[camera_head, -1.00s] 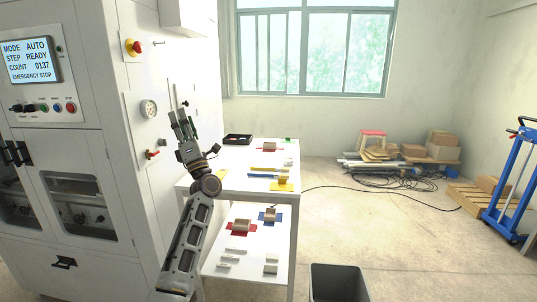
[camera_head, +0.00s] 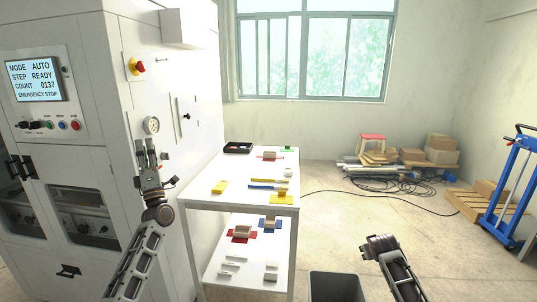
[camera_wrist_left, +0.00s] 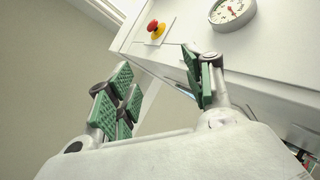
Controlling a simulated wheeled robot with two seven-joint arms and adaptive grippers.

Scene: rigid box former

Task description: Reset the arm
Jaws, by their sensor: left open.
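My left gripper (camera_head: 147,152) is raised in front of the white machine's side panel, left of the white table. Its fingers point up and are apart. In the left wrist view, the green-padded fingers (camera_wrist_left: 162,85) are spread with nothing between them. My right arm (camera_head: 392,266) comes in at the bottom, right of the table. Its dark end shows, but its fingers cannot be made out.
The white machine (camera_head: 150,100) carries a red emergency button (camera_head: 137,66) and a round gauge (camera_head: 152,125). The two-level table (camera_head: 213,194) holds parts, tools and a black tray (camera_head: 238,148). A dark bin (camera_head: 335,287) stands near my right arm.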

